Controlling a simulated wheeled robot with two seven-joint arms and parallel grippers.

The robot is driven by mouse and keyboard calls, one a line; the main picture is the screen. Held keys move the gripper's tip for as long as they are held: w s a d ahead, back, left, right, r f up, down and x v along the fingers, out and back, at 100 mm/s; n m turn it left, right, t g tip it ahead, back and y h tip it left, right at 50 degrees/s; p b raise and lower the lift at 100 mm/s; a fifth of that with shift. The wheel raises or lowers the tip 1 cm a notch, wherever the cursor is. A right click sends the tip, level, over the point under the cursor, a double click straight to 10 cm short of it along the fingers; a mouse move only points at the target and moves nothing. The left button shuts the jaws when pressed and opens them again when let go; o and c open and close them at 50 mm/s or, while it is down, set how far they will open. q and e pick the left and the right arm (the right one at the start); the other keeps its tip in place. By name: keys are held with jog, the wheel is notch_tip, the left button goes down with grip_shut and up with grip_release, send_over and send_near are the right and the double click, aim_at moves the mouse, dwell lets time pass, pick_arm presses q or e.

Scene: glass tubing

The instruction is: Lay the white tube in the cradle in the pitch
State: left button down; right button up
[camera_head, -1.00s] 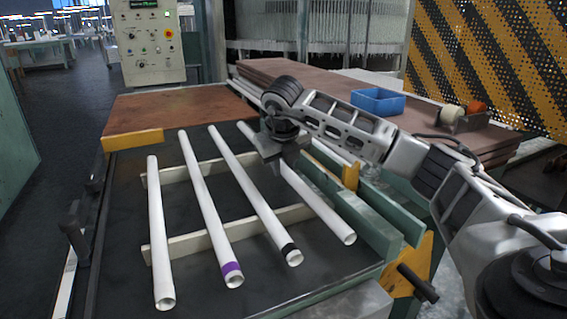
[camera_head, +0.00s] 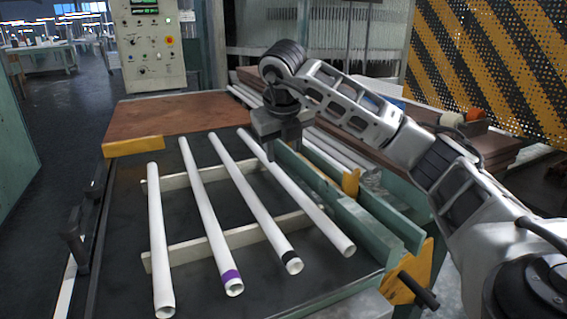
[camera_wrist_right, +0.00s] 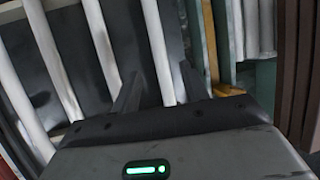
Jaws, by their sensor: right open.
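Four white tubes lie side by side across two pale crossbars (camera_head: 215,242) of the cradle. The leftmost tube (camera_head: 158,235) is plain, one tube (camera_head: 205,215) has a purple band near its near end, and another (camera_head: 253,205) has a black band. The rightmost tube (camera_head: 300,200) is plain and lies just left of the green rail. My right gripper (camera_head: 280,143) is open and empty above this tube's far part. In the right wrist view, a white tube (camera_wrist_right: 157,50) shows between its spread fingers (camera_wrist_right: 158,88). My left gripper is out of view.
Green rails (camera_head: 345,210) with a yellow bracket (camera_head: 411,278) run along the right side. More pale tubes (camera_head: 340,155) lie beyond them. A brown board (camera_head: 180,118) is at the back left. A control panel (camera_head: 152,45) stands behind.

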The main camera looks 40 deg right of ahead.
jog(key=shift+v, duration=2.2)
